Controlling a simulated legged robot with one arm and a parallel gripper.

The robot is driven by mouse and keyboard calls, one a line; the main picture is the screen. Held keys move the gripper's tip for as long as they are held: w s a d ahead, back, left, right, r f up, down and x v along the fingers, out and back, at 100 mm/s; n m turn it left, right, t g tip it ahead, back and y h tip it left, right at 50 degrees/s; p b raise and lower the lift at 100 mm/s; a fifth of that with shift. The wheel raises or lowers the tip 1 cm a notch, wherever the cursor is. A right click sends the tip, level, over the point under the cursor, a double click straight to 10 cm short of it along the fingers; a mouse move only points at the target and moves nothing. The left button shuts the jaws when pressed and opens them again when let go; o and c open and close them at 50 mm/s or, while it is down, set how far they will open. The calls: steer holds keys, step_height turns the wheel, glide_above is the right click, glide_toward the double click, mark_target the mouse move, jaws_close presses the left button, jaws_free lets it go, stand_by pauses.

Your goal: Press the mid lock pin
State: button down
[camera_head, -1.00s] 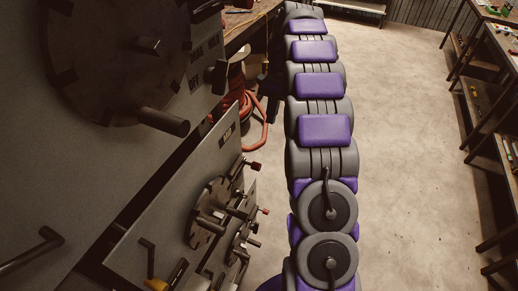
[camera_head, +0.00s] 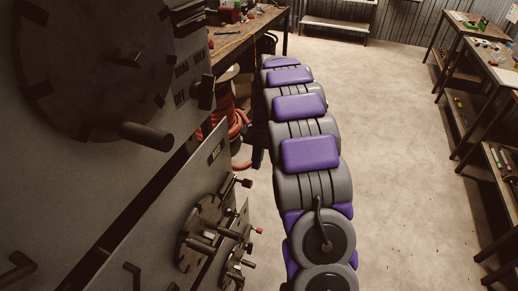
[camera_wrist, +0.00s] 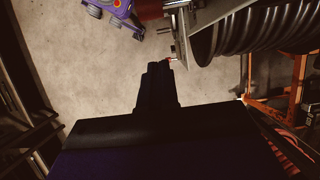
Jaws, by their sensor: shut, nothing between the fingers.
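The lower panel (camera_head: 160,235) with a small label, perhaps MID, is at the left of the head view. It carries a dark round wheel (camera_head: 201,234) with stubby rods. A red-tipped pin (camera_head: 245,183) sticks out to the right at this panel's edge. A second red-tipped pin (camera_head: 258,230) is lower, on a smaller wheel behind. My gripper (camera_wrist: 165,68) shows dark in the wrist view, shut and empty. A small red tip (camera_wrist: 168,60) appears close by its fingertips; I cannot tell which pin it is or whether they touch.
A large upper panel with a big dial (camera_head: 95,60) and a thick peg (camera_head: 147,136) fills the left. A red hose (camera_head: 237,125) hangs behind. A workbench (camera_head: 250,30) stands at the back, shelves (camera_head: 475,95) at right. The floor between is clear.

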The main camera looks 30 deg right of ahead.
mark_target(247, 182)
steer(key=shift+s+a+r, duration=0.1)
steer(key=shift+s+a, duration=0.5)
steer(key=shift+a, duration=0.2)
steer(key=shift+s+a, duration=0.6)
steer(key=shift+a, duration=0.2)
steer(key=shift+s+a, duration=0.1)
steer(key=shift+s+a, duration=1)
steer(key=shift+a, duration=0.25)
steer(key=shift+d, duration=0.1)
